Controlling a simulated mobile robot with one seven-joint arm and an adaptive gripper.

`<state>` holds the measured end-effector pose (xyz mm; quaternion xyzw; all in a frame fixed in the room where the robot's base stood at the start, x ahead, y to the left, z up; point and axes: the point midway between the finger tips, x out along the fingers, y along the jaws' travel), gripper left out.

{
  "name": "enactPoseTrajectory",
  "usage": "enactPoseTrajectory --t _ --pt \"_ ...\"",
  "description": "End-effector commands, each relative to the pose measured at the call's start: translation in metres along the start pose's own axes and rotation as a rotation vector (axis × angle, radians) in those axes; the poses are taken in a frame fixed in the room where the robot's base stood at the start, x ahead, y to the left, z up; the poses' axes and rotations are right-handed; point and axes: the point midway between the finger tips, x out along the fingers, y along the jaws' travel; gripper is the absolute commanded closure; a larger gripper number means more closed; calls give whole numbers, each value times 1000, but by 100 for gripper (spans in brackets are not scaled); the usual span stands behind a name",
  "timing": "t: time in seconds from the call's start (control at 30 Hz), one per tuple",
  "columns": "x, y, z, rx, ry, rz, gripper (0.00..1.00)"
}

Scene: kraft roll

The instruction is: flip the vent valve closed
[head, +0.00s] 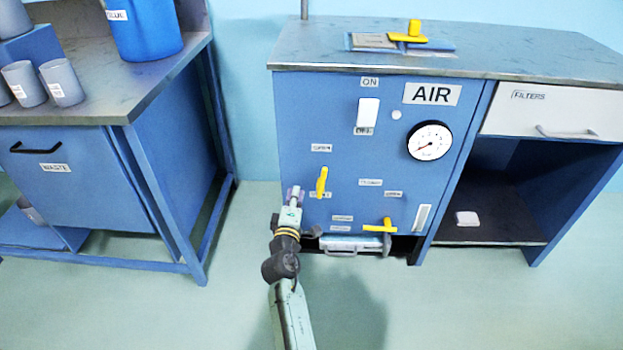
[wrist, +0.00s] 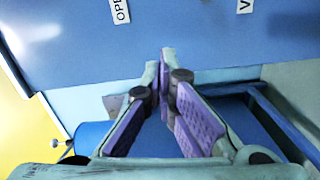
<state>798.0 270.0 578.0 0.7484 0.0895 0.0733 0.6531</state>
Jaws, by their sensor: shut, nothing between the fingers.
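On the blue AIR cabinet front, a yellow valve handle (head: 321,182) stands about upright below a small OPEN label (head: 321,147). A second yellow handle (head: 380,227) lies about level, lower and to the right, among several small labels. I cannot read which one is the vent valve. My gripper (head: 295,193) is just left of the upright handle, near the cabinet's left edge. In the wrist view my gripper (wrist: 165,60) is shut and empty, its purple-padded fingers meeting at the tips near the blue panel. No handle shows there; contact cannot be told.
The cabinet also carries a white ON switch (head: 368,113) and a round gauge (head: 429,141). Another yellow handle (head: 408,36) is on its top. A drawer (head: 350,243) sits low in front. The WASTE bench (head: 90,190) stands left, with a floor gap between.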

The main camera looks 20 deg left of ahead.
Motion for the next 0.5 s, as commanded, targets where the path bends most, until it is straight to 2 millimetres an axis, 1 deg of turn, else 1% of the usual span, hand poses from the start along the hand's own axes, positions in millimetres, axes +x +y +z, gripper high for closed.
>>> enactPoseTrajectory --t 0.03,0.1,0.3,0.4,0.5 --pt "13 2 0 -1 -1 2 100" --pt "28 3 0 0 -1 3 100" --pt "70 2 0 0 0 1 100" --pt "72 3 19 1 -5 -2 100" --pt "75 3 29 1 -2 -1 100"
